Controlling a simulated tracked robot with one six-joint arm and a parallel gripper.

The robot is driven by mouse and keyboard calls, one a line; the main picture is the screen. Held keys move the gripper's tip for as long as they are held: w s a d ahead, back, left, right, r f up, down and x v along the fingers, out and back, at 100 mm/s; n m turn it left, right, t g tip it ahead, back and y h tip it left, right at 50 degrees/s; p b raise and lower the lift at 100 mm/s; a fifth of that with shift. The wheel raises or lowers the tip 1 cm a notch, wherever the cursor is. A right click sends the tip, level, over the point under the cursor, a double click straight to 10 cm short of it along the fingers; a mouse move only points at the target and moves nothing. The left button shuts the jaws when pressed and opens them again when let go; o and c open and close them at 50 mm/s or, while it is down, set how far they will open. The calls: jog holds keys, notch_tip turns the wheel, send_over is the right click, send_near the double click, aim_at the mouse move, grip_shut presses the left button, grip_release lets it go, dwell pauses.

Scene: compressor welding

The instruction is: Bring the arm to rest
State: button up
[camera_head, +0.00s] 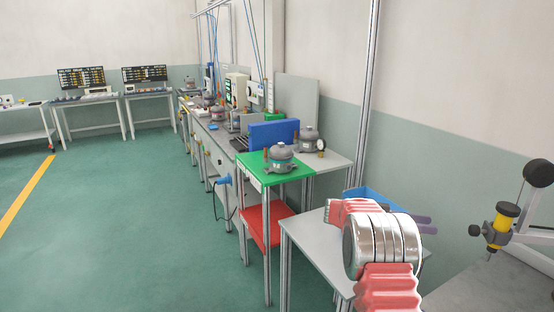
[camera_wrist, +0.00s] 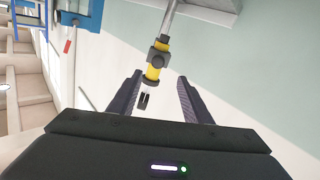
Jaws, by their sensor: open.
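My gripper (camera_wrist: 159,78) shows in the wrist view with its two dark fingers spread apart and nothing clasped between them. A yellow and black tool (camera_wrist: 152,72) appears in the gap between the fingers, beyond them. In the head view my red and silver arm parts fill the lower right and hide most of the gripper. Two dark purple-grey finger shapes of my gripper (camera_head: 430,225) stick out to the right of them. The same yellow and black tool (camera_head: 502,217) hangs from a bracket further right, apart from the fingers.
A white table (camera_head: 300,232) stands under my arm, with a blue bin (camera_head: 372,193) behind it. A green-topped stand (camera_head: 258,178) carries a grey compressor (camera_head: 280,158). A red shelf (camera_head: 262,222) sits below. The green floor at left is clear.

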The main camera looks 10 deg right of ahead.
jog(key=w+a+f+n+t+y, duration=0.1)
jog(key=w+f+n+t, duration=0.2)
jog(key=w+t, duration=0.5)
jog(key=w+a+f+n+t+y, duration=0.1)
jog(key=w+f+n+t, duration=0.2)
jog(key=w+t, duration=0.45)
jog(key=a+r+n+t+y, duration=0.1)
jog(key=a+n+t+y, duration=0.2)
jog(key=a+n+y, duration=1.25)
jog(key=s+a+m+g, duration=0.4)
jog(key=s+a+g, duration=0.1)
jog(key=s+a, duration=1.25)
jog(key=s+a+r+n, duration=0.1)
jog(key=s+r, duration=0.2)
jog(key=s, duration=1.1)
jog(key=s+r+n+h, duration=0.1)
jog(key=s+r+n, duration=0.1)
jog(key=s, duration=1.1)
jog(key=shift+s+a+r, duration=0.35)
jog(key=shift+a+r, duration=0.05)
jog(key=shift+r, duration=0.45)
